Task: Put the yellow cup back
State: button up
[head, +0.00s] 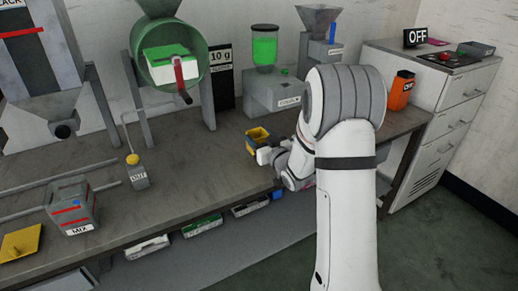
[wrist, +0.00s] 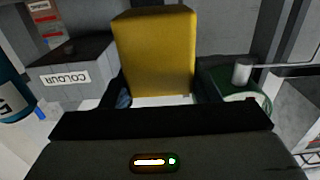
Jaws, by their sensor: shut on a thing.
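The yellow cup (head: 257,136) is a small square-sided container, held over the bench towards its front edge in the head view. My gripper (head: 268,157) is shut on it from the near right side. In the wrist view the cup (wrist: 157,55) stands as a plain yellow block between the two fingers of my gripper (wrist: 158,98). The cup looks about upright in the head view. I cannot tell from these frames whether its base touches the bench, and its contents are not clear.
The grey COLOUR dispenser (head: 272,95) with green fill stands behind the cup. The green drum (head: 172,55) is to the left. The MIX box (head: 73,208) and a yellow plate (head: 20,242) lie far left. Labelled bins (head: 203,225) hang under the front edge. The middle bench (head: 190,165) is clear.

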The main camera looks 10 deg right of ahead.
jog(key=shift+f, duration=1.85)
jog(key=shift+f+b, duration=0.2)
jog(key=shift+b, duration=0.15)
jog(key=o, duration=1)
jog(key=shift+r, duration=0.2)
